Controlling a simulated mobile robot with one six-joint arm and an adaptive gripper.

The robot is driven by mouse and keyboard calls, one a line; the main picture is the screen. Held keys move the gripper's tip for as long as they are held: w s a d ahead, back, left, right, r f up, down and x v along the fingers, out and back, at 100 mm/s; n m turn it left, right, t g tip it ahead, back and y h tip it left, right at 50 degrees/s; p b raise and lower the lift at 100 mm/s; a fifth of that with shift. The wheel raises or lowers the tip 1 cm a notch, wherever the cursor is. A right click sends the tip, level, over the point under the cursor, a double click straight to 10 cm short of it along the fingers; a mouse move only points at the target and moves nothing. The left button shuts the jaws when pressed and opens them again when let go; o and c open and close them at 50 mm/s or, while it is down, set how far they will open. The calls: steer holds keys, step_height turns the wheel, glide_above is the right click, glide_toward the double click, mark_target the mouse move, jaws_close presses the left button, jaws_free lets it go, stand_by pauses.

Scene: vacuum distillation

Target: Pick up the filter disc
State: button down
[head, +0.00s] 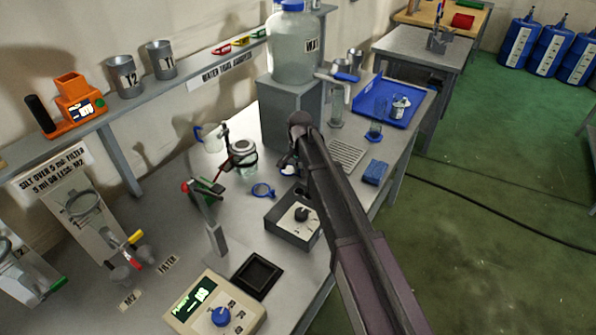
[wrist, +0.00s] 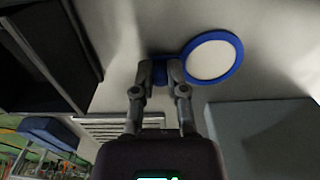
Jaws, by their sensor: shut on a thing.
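The filter disc (wrist: 213,57) is a white round face in a blue rim with a blue tab. In the wrist view it sits at the upper right of my fingertips. My gripper (wrist: 161,73) is shut on its blue tab. The disc extends to the right of the fingers, over or on the pale bench top; I cannot tell whether it touches. In the head view my arm hides most of the gripper (head: 290,160), and only a small blue and white part of the disc (head: 287,170) shows beside it.
A grey pedestal (head: 283,117) with a large bottle (head: 295,48) stands behind the gripper. A control box (head: 292,222) is in front. A blue ring (head: 263,190) and a clamped vessel (head: 242,155) are to the left. A slotted plate (head: 347,153) and blue block (head: 376,172) are to the right.

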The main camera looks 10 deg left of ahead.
steer(key=shift+r, duration=0.15)
step_height(320, 180, up, 10)
steer(key=p, duration=1)
steer(key=shift+f, duration=0.2)
stand_by(0.4)
